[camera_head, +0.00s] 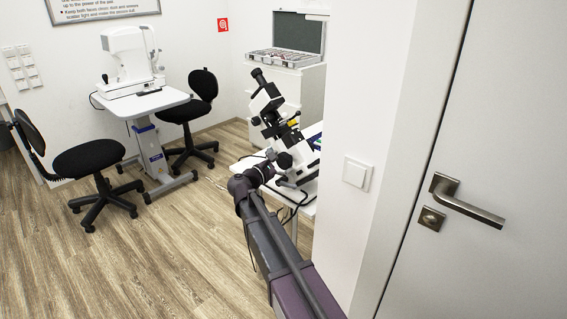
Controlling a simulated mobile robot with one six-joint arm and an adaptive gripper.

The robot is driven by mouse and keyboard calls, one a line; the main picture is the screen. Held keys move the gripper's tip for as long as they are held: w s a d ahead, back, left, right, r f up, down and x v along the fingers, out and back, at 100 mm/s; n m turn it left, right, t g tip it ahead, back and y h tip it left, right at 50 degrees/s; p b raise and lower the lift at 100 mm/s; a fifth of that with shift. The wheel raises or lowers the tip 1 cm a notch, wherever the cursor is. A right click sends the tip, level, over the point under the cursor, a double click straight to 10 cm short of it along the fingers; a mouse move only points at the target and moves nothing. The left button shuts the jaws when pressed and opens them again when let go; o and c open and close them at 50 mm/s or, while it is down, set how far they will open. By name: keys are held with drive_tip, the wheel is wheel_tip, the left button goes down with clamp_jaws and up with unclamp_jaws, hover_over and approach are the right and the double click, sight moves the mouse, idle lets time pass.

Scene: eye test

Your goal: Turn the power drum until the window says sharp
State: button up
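A black and white instrument with a slanted tube and an eyepiece at its upper end (272,100) stands on a white table (243,172). The wall corner cuts off the right side of the table. My arm reaches up from the bottom, and my gripper (284,160) is at the instrument's lower front. It overlaps the instrument in the picture; I cannot tell whether they touch. The fingers are too small and dark to show whether they are open or shut. I cannot make out the power drum for certain, and no window text is readable.
A wall edge with a light switch (357,173) and a door with a handle (467,203) are close on the right. A cabinet (283,84) with an open lens case (285,57) stands behind. Two black chairs and a table with a white device (128,55) are left; floor between is clear.

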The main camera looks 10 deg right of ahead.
drive_tip(key=shift+s, duration=0.15)
drive_tip(key=shift+v, duration=0.95)
drive_tip(key=v, duration=1)
